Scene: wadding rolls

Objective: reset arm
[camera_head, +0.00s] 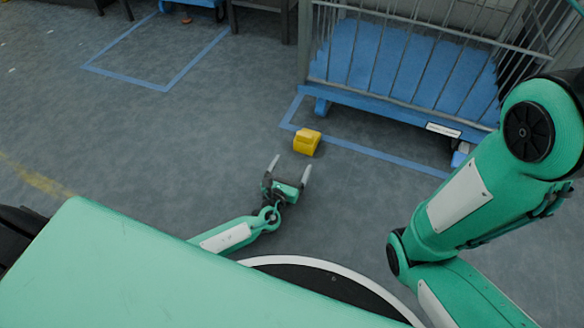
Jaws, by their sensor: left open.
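My left gripper (288,172) shows near the middle of the head view, low over the grey floor. Its two pale fingers are apart, and nothing shows between them. My left arm (228,236) comes in from the left, partly hidden by the large green surface of my own body. My right arm (465,195) is raised and bent at the right side. Its gripper is not in the picture. No wadding roll can be made out.
A yellow block-like object (307,142) lies on the floor just beyond my left gripper. Behind it stands a blue cart (385,65) with metal bars, by blue floor tape (370,152). Open floor (150,140) lies to the left.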

